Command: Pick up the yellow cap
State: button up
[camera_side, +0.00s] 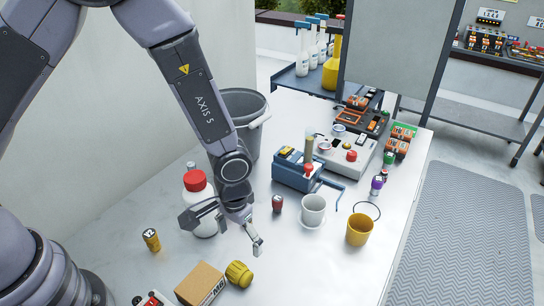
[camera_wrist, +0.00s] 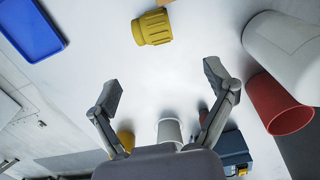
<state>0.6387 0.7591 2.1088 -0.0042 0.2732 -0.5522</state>
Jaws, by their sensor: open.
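The yellow cap (camera_side: 239,273) is a ribbed cap lying on the light table, beside the cardboard box at the front. It also shows in the wrist view (camera_wrist: 153,28), near the top and apart from my fingers. My gripper (camera_side: 225,232) is open and empty above the table, just behind the cap in the side view. In the wrist view my gripper (camera_wrist: 162,84) has its two fingers spread wide, with bare table between the tips.
The cardboard box (camera_side: 200,285) is left of the cap. A white mug (camera_side: 313,210), yellow cup (camera_side: 360,230) and blue device (camera_side: 297,170) stand right. A blue tray (camera_wrist: 30,28) lies upper left in the wrist view.

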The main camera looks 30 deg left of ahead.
aim_at(246, 267)
notch_tip(246, 267, down, 5)
jog(key=shift+r, duration=0.2)
jog(key=f, duration=0.5)
jog(key=shift+w+d+f, duration=0.1)
jog(key=shift+w+d, duration=0.05)
jog(key=shift+d, duration=0.2)
